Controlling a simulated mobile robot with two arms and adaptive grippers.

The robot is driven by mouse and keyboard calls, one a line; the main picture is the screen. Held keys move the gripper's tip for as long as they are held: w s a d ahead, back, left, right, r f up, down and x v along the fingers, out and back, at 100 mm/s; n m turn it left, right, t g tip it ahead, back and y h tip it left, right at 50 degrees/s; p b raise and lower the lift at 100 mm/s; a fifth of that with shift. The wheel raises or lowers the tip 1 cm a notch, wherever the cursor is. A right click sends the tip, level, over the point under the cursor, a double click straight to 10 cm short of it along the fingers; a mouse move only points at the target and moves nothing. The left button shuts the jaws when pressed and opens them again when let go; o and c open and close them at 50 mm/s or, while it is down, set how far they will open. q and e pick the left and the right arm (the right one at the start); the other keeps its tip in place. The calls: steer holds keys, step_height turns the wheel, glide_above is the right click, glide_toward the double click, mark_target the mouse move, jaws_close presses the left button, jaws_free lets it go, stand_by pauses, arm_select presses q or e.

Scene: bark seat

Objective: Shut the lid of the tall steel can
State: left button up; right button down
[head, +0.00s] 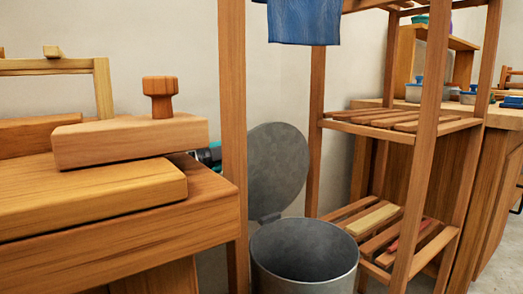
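The tall steel can (303,275) stands on the floor at the lower middle of the head view, its open mouth facing up and its bottom cut off by the frame edge. Its round grey lid (278,168) stands upright, hinged at the back left of the rim. The lid's left edge is partly hidden by a wooden post. The inside of the can that shows looks empty, but its bottom is hidden. Neither of my grippers is in view.
A wooden bench (110,210) with wooden blocks fills the left. A wooden post (233,130) rises between bench and can. A slatted shelf rack (395,125) stands right of the can, with blue cloth (303,22) hanging above. A wooden counter (497,150) is farther right.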

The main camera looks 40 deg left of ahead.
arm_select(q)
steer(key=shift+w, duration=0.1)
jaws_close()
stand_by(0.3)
